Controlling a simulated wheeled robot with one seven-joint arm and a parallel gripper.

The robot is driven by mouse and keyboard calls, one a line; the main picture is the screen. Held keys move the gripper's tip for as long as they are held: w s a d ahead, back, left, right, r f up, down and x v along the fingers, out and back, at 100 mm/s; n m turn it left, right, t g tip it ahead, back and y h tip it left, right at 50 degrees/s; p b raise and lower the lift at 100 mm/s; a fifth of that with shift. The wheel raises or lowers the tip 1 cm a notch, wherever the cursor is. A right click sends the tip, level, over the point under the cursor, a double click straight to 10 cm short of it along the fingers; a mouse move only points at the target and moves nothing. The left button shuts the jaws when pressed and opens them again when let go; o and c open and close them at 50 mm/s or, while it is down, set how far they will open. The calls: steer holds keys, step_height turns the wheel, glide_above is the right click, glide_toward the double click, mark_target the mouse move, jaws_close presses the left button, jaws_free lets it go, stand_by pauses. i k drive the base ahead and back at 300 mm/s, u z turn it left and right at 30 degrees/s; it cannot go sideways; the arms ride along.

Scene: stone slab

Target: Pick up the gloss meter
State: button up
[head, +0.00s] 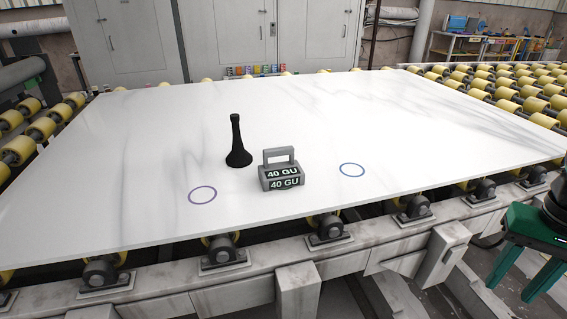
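The gloss meter (281,179) is a small grey box with a raised loop handle on top and dark green panels reading "40 GU" on its top and front. It stands upright on the white stone slab (330,110), near the middle of the slab's front part. My gripper (508,291) is at the lower right edge of the head view, with two green fingers spread apart and nothing between them. It is off the slab's front right side, well away from the gloss meter. Part of it is cut off by the picture edge.
A black flared object with a slim neck (238,150) stands just behind and left of the gloss meter. Yellow rollers (500,92) and a grey frame (300,290) surround the slab, which is otherwise clear.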

mark_target(285, 175)
steer(key=k, duration=0.4)
steer(key=u, duration=0.3)
steer(key=i, duration=1.3)
steer(key=z, duration=0.3)
